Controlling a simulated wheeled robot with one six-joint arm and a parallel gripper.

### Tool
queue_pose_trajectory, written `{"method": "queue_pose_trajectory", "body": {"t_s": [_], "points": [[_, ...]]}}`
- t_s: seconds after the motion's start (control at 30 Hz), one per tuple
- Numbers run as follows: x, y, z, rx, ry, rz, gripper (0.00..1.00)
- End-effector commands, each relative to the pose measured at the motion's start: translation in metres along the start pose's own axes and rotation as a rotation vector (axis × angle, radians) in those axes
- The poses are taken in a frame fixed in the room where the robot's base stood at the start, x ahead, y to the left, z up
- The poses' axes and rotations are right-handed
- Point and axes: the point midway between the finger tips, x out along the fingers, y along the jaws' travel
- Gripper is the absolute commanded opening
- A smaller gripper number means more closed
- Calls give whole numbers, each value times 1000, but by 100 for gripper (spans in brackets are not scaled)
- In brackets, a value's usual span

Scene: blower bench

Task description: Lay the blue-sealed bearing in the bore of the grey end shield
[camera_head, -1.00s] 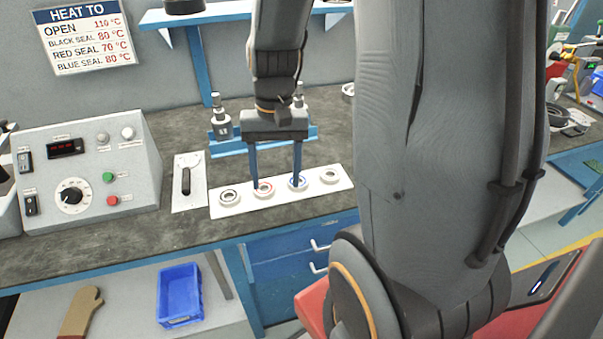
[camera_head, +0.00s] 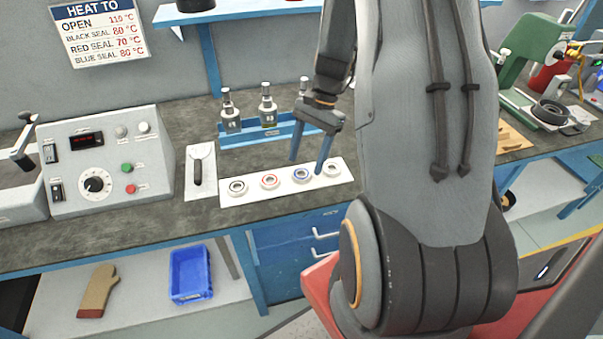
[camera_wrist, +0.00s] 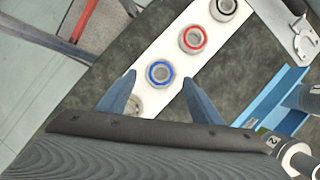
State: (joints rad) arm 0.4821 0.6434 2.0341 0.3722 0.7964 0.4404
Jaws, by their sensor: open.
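The blue-sealed bearing (camera_head: 302,175) lies on a white strip on the bench, between the red-sealed bearing (camera_head: 270,181) and the plain one (camera_head: 332,169) at the right end. In the wrist view, the blue-sealed bearing (camera_wrist: 160,72) shows between the two fingertips. My gripper (camera_head: 306,165) is open and empty, its fingers pointing down over the strip; it also shows in the wrist view (camera_wrist: 158,79). The height of the fingertips above the bearing is hard to tell.
A black-sealed bearing (camera_head: 237,187) lies at the strip's left end. A blue rack (camera_head: 250,136) with metal tools stands behind the white strip (camera_head: 285,190). A heater control box (camera_head: 105,160) stands to the left. A dark ring (camera_head: 552,112) lies at the far right.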

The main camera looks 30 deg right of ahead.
Motion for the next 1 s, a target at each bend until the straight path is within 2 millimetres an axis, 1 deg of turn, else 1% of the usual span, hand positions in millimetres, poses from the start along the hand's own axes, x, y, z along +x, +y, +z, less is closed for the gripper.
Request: {"method": "queue_pose_trajectory", "body": {"t_s": [0.1, 0.2, 0.3, 0.5, 0.57, 0.7, 0.8, 1.0], "points": [[14, -1, 0, -1, -2, 2, 59], [24, -1, -1, 0, 0, 1, 59], [28, -1, -1, -1, 1, 0, 59], [28, -1, -2, -1, 1, 0, 59], [28, -1, -2, -1, 1, 0, 51], [28, -1, -2, -1, 1, 0, 27], [28, -1, -2, -1, 2, -1, 12], [27, -1, -2, -1, 2, -1, 12]]}}
